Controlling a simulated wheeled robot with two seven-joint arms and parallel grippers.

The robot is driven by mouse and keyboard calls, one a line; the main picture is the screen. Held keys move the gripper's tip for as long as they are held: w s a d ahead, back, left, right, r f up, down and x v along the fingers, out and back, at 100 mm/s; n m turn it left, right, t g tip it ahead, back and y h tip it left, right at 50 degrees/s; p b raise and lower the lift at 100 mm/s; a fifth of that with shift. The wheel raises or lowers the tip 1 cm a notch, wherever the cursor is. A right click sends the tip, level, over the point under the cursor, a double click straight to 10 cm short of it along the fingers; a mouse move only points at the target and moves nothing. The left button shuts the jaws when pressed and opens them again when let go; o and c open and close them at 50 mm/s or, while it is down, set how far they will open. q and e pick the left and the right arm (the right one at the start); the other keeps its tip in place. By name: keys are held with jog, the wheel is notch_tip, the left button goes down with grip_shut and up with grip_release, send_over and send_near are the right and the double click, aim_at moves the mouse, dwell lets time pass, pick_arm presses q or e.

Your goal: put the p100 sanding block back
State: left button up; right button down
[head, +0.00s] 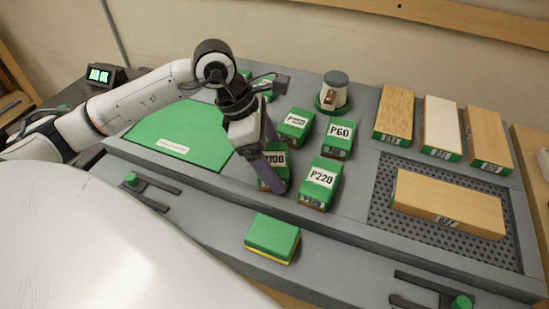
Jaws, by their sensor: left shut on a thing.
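The green P100 sanding block (277,180) is in the head view, its white label partly covered by my left gripper. My left gripper (268,172) reaches down from above and is shut on this block. The block is close to the left of the P220 block (320,183); whether it touches the bench surface is hard to tell. The P60 block (338,138) and another labelled green block (295,124) sit just behind. My right gripper is not in view.
A green pad (185,130) lies left of the blocks. A green and yellow block (271,239) lies in front. A round grey device (334,92) stands behind. A wooden block (447,205) lies on the perforated panel (380,215), with several more wooden blocks behind.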

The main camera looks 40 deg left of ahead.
pick_arm(q)
jog(key=shift+f, duration=0.1)
jog(key=shift+f, duration=0.1)
jog(key=o, duration=1)
jog(key=shift+r, duration=0.3)
jog(key=v, duration=1.1)
jog(key=shift+a+r, duration=0.1)
jog(key=shift+r, duration=0.25)
